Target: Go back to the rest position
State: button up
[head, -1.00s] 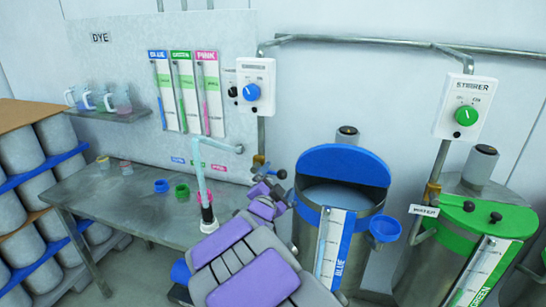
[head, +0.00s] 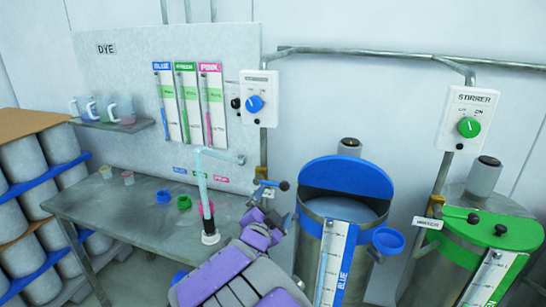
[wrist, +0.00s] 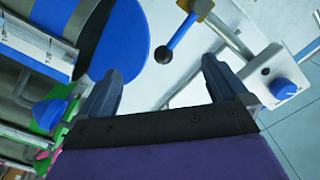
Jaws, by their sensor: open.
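My gripper shows in the wrist view (wrist: 160,92) with its two dark fingers spread apart and nothing between them. A blue-handled valve lever with a dark ball end (wrist: 175,38) lies beyond the fingertips, apart from them. In the head view my purple and grey arm reaches up from the bottom middle, and its gripper end (head: 268,198) is near that blue lever (head: 272,184), left of the blue drum (head: 335,240). The fingers are too small there to make out.
A metal table (head: 80,210) stands left, with blue and green rings and small cups on it. A shelf (head: 125,130) holds pitchers. A green drum (head: 440,265) stands right. Control boxes with a blue knob (head: 255,103) and a green knob (head: 469,127) hang on the wall.

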jog(key=s+d+f+n+g+y, duration=0.1)
jog(key=s+f+n+g+y, duration=0.3)
jog(key=s, duration=0.3)
jog(key=s+d+f+n+g+y, duration=0.1)
jog(key=s+f+n+g+y, duration=0.3)
jog(key=s, duration=0.4)
jog(key=s+d+n+g+h, duration=0.1)
jog(key=s+d+g, duration=0.4)
jog(key=s, duration=0.9)
jog(key=s+d+n+g+h, duration=0.1)
jog(key=s+d+n+g, duration=0.2)
jog(key=s, duration=1.2)
jog(key=d+g, duration=0.2)
jog(key=shift+s+d+f+n+g, duration=0.15)
jog(key=shift+d+f+n+g, duration=0.15)
jog(key=shift+d+f+n, duration=0.1)
jog(key=shift+c, duration=0.3)
